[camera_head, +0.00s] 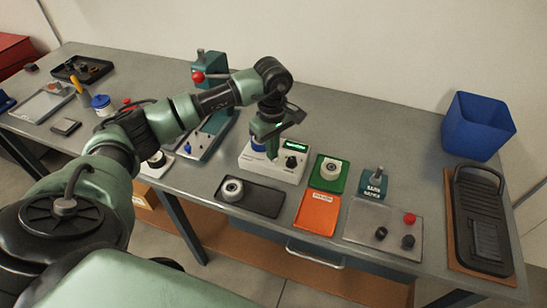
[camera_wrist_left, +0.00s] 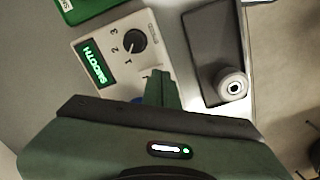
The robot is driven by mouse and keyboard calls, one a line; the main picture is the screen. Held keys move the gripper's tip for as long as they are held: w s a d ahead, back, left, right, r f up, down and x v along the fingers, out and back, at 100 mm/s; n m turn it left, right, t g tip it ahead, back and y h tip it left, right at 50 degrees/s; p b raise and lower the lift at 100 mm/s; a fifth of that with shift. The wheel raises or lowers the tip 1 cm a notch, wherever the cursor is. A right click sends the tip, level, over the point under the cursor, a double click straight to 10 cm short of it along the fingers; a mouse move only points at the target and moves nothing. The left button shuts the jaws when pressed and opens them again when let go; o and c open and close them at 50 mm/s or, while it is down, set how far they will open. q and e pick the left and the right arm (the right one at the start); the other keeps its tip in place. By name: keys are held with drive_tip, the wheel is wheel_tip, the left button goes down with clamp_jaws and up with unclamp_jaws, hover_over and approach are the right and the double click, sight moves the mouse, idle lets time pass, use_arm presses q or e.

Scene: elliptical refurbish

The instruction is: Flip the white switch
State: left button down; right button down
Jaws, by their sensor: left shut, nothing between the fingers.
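A white control box (camera_head: 285,173) stands on the bench, with a green-lit display (camera_head: 297,146) and a black dial (camera_head: 291,162). In the wrist view the box (camera_wrist_left: 108,22) shows the display (camera_wrist_left: 96,62) reading "SMOOTH" and the dial (camera_wrist_left: 134,40) marked 1, 2, 3. My left gripper (camera_head: 271,152) points down over the box's front left part, fingers shut and empty. Its fingertips (camera_wrist_left: 158,75) are beside the dial, close to the box face; contact cannot be told.
A grey panel with knobs (camera_head: 384,230) and a blue bin (camera_head: 477,126) are farther right.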

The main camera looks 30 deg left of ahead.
use_arm(q)
drive_tip(key=shift+s+f+b, duration=0.1)
drive_tip(key=shift+f+b, duration=0.85)
drive_tip(key=shift+f, duration=0.1)
idle(0.9)
drive_tip(key=shift+r, duration=0.15)
drive_tip(key=shift+r+p, duration=0.65)
drive_tip(key=shift+r, duration=0.2)
drive_tip(key=shift+r+p, duration=1.2)
drive_tip(key=shift+r, duration=1.35)
